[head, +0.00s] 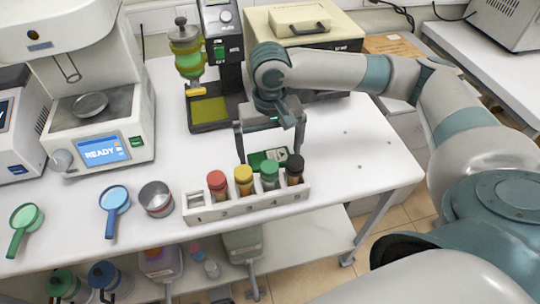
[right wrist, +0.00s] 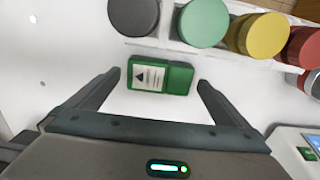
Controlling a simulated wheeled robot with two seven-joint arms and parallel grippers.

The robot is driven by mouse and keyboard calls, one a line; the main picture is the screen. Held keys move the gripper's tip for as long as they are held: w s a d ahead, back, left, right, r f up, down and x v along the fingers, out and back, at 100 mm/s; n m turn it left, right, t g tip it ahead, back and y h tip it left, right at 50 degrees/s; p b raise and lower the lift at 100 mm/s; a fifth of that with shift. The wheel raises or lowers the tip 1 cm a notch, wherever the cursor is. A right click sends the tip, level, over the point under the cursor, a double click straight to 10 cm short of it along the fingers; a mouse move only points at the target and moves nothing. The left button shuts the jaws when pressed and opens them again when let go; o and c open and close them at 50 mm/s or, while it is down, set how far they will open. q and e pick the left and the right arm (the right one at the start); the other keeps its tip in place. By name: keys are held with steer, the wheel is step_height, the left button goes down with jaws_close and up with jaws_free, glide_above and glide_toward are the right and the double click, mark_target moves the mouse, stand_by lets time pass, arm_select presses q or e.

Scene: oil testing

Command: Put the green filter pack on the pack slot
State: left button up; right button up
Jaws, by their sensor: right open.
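The green filter pack (head: 268,157) is a small green block with a white label. It lies on the white table behind the vial rack, and it also shows in the right wrist view (right wrist: 178,78). My right gripper (head: 269,158) is open, with its fingers spread on either side of the pack. In the right wrist view its fingertips (right wrist: 158,78) stand left and right of the pack, with gaps to both sides, not gripping it. I cannot tell with certainty which thing is the pack slot. My left gripper is not in view.
The white rack (head: 222,213) with red, yellow, green and black-capped vials stands just in front of the pack. A metal cup (head: 156,198), blue scoop (head: 114,200) and green scoop (head: 25,220) lie left. A dark stand (head: 208,122) is behind. The table's right part is clear.

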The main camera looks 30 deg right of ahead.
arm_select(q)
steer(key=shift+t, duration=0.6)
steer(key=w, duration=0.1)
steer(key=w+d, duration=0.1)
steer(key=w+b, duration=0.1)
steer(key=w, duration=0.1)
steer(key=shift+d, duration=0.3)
arm_select(e)
step_height(320, 180, up, 9)
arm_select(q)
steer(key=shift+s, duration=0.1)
arm_select(e)
steer(key=shift+r, duration=0.1)
